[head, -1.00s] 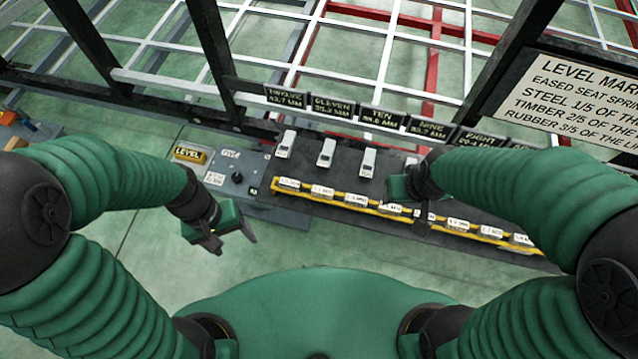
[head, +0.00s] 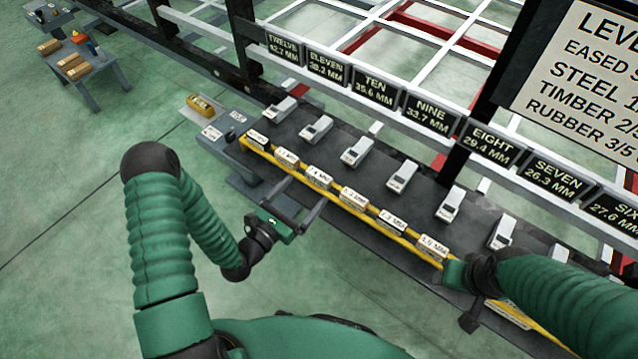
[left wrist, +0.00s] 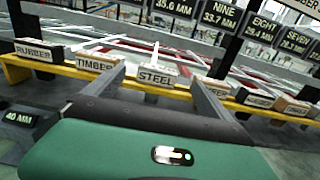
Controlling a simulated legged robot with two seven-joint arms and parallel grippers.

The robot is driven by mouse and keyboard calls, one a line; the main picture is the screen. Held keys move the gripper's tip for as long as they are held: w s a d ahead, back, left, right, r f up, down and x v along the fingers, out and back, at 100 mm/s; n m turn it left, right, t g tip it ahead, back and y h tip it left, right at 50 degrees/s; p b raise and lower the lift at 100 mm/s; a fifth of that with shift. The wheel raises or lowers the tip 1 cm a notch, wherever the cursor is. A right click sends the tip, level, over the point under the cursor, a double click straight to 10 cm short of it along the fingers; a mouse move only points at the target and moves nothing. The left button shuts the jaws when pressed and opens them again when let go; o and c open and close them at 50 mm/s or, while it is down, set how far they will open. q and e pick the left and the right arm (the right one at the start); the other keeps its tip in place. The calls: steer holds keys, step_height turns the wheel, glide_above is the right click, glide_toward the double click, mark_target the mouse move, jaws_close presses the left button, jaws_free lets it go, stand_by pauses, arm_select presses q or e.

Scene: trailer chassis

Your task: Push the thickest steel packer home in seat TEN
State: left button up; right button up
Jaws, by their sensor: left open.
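My left gripper (head: 298,202) is open and empty, just on the near side of the yellow packer rack (head: 302,184). In the left wrist view, a block labelled STEEL (left wrist: 156,76) stands on the rack between and beyond its fingertips, not visibly gripped. Blocks labelled RUBBER (left wrist: 32,52) and TIMBER (left wrist: 95,62) stand to its left. Which steel packer is thickest cannot be read. The TEN sign (head: 374,90) reads 35.6 MM, with a pale block (head: 357,151) on the dark bench below it. My right gripper (head: 468,300) is by the rack's right part; its fingers are unclear.
Signs for other seats, such as NINE (head: 430,115), line the rail, with more pale blocks below. A large notice (head: 575,75) stands at right. A side table (head: 88,68) is far left. Floor at left is clear.

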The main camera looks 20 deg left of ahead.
mark_target(315, 179)
arm_select(q)
steer(key=x, duration=0.2)
steer(key=shift+w+d, duration=0.1)
steer(key=shift+w, duration=0.15)
steer(key=b+x, duration=0.2)
steer(key=x, duration=0.1)
steer(key=b+x, duration=0.1)
steer(key=x, duration=0.1)
steer(key=shift+w+f, duration=0.15)
steer(key=shift+f, duration=0.2)
steer(key=shift+w+r, duration=0.1)
steer(key=shift+w, duration=0.05)
steer(key=shift+c, duration=0.2)
